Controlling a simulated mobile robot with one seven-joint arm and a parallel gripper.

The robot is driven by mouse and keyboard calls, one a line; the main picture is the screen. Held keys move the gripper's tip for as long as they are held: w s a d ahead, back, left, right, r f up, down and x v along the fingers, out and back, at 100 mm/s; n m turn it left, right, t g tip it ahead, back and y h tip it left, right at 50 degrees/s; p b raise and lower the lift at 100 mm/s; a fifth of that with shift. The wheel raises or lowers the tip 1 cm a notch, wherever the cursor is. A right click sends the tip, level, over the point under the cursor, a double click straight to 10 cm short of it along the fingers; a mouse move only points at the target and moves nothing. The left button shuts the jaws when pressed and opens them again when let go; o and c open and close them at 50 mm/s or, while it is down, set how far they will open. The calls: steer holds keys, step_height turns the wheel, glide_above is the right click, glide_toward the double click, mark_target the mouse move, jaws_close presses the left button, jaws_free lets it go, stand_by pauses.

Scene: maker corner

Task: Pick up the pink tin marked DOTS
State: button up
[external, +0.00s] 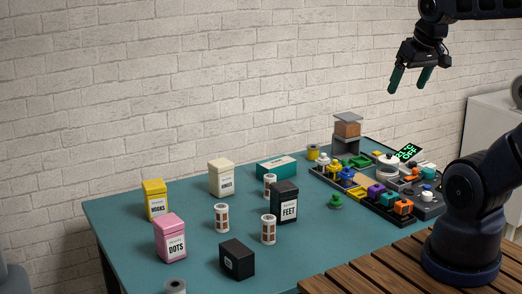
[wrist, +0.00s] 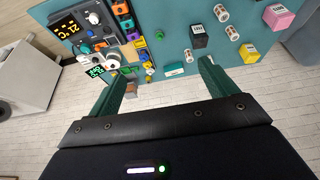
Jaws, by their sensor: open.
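The pink tin marked DOTS (external: 170,240) stands upright at the front left of the teal table. In the wrist view the pink tin (wrist: 279,17) is near the top right corner. My gripper (external: 409,83) is open and empty, high above the right part of the table and far from the pink tin. In the wrist view its two green fingers (wrist: 160,85) are spread apart with nothing between them.
Near the pink tin stand a yellow tin (external: 155,200), a cream tin (external: 221,178), a black tin marked FEET (external: 284,203) and a black box (external: 237,260). Small spools (external: 222,217) stand between them. A tray of coloured parts (external: 366,201) fills the right.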

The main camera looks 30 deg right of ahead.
steer(key=shift+w, duration=0.1)
steer(key=w+a+f+n+g, duration=0.3)
steer(key=w+a+n, duration=0.7)
steer(key=w+a, duration=1.2)
steer(key=n+g, duration=0.2)
steer(key=n, duration=0.7)
glide_above(168, 220)
steer(key=f, duration=2.3)
steer(key=shift+w+d+f, duration=0.15)
steer(key=shift+d+f, duration=0.1)
steer(key=shift+f, duration=0.15)
steer(key=shift+a+f, duration=0.15)
steer(key=shift+f, duration=0.15)
steer(key=shift+a+f, duration=0.1)
steer(key=shift+f, duration=5.1)
steer(key=c, duration=1.1)
